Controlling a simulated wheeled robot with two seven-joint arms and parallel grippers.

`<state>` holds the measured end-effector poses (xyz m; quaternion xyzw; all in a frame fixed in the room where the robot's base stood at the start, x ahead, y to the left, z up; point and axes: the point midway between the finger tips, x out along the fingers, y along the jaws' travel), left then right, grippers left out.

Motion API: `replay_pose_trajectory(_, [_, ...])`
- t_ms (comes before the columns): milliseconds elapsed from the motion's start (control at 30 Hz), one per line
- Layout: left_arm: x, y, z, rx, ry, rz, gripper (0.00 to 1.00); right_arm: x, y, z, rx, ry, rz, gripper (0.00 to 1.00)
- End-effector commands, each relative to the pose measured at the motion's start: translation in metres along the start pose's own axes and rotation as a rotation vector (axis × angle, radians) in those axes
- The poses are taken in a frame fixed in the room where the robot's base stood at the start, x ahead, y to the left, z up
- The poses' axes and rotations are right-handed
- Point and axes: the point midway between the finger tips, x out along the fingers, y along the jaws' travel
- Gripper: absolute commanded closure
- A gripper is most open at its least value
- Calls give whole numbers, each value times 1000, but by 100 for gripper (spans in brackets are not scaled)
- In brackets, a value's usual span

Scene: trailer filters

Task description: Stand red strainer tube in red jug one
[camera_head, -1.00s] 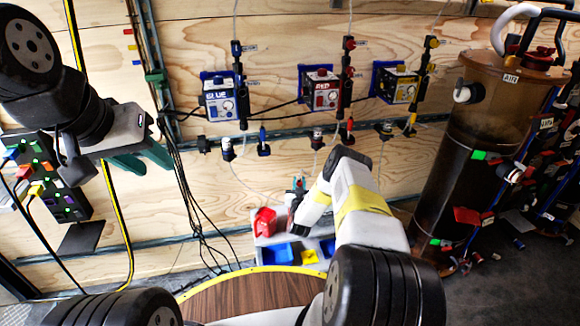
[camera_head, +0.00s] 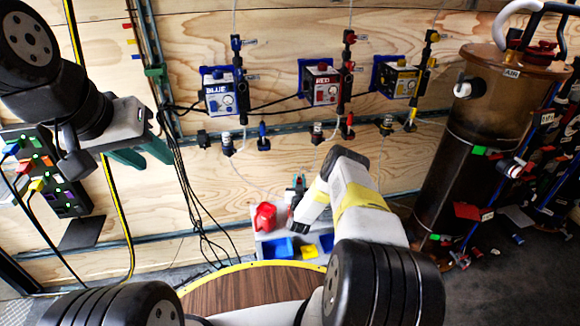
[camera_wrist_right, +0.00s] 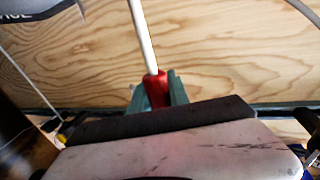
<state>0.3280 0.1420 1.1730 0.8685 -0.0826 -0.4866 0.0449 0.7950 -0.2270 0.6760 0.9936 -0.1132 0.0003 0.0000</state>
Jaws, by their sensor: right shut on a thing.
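My right gripper (camera_head: 297,187) is low in front of the plywood wall, above the grey tray. In the right wrist view its teal fingers (camera_wrist_right: 159,90) are shut on the red end of the strainer tube (camera_wrist_right: 157,88). A thin white length (camera_wrist_right: 143,35) runs up from that red end. A red jug (camera_head: 264,216) stands at the back left of the tray, just left of and below the right gripper. The tube is too small to make out in the head view. My left gripper (camera_head: 142,154) is open and empty at the left, far from the jug.
The tray (camera_head: 270,236) also holds blue and yellow bins (camera_head: 278,249). Blue, red and yellow pump boxes (camera_head: 322,88) hang on the wall with thin lines. A large brown tank (camera_head: 490,140) stands at the right.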

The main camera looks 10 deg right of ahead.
Motion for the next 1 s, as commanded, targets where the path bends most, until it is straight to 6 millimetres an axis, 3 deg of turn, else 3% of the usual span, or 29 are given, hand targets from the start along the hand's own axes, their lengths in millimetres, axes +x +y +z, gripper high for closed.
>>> replay_pose_trajectory(967, [0,0,0,0,0,0,64,0,0,15,-1,0,0,100])
replay_pose_trajectory(1000, [0,0,0,0,0,0,64,0,0,15,-1,0,0,77])
